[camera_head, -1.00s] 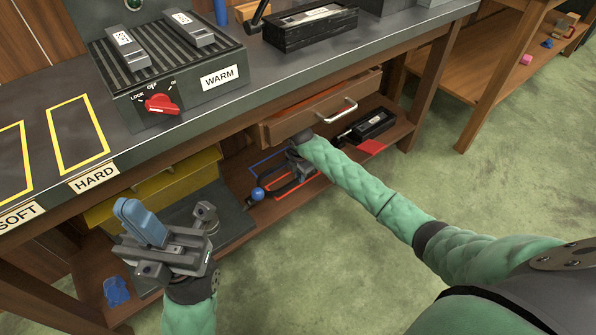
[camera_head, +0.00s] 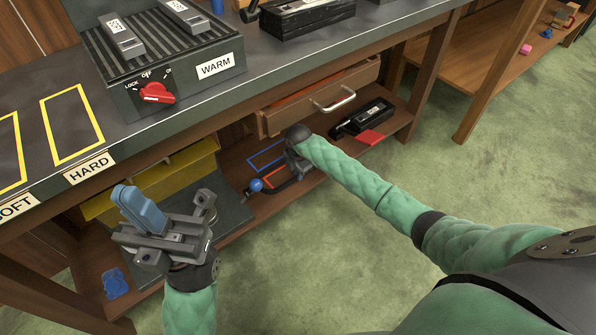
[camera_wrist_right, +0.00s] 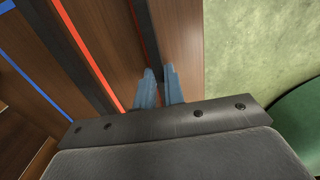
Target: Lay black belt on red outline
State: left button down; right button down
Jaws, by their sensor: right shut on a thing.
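The black belt (camera_head: 280,189) lies low over the lower shelf, partly hidden by my right arm. In the right wrist view one dark run of the belt (camera_wrist_right: 70,55) passes left of a red line, and another run leads to my fingertips. The red outline (camera_head: 272,179) is on the shelf and also shows in the wrist view (camera_wrist_right: 90,57); its far part is hidden. My right gripper (camera_wrist_right: 160,80) is shut on the belt near the shelf's front edge. My left gripper (camera_head: 140,212) is raised in front of the bench, its blue fingers overlapping; I see nothing held.
A blue outline (camera_head: 266,154) lies behind the red one. A black box (camera_head: 365,117) and a red patch (camera_head: 370,137) are to the right. The drawer (camera_head: 320,100) overhangs the shelf; a yellow bin (camera_head: 165,180) is left.

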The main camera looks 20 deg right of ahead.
jog(key=shift+f, duration=0.2)
jog(key=c, duration=1.4)
grip_release()
notch_tip(320, 180, up, 8)
jog(key=shift+f+p, duration=0.1)
jog(key=shift+p, duration=0.95)
jog(key=shift+s+f, duration=0.1)
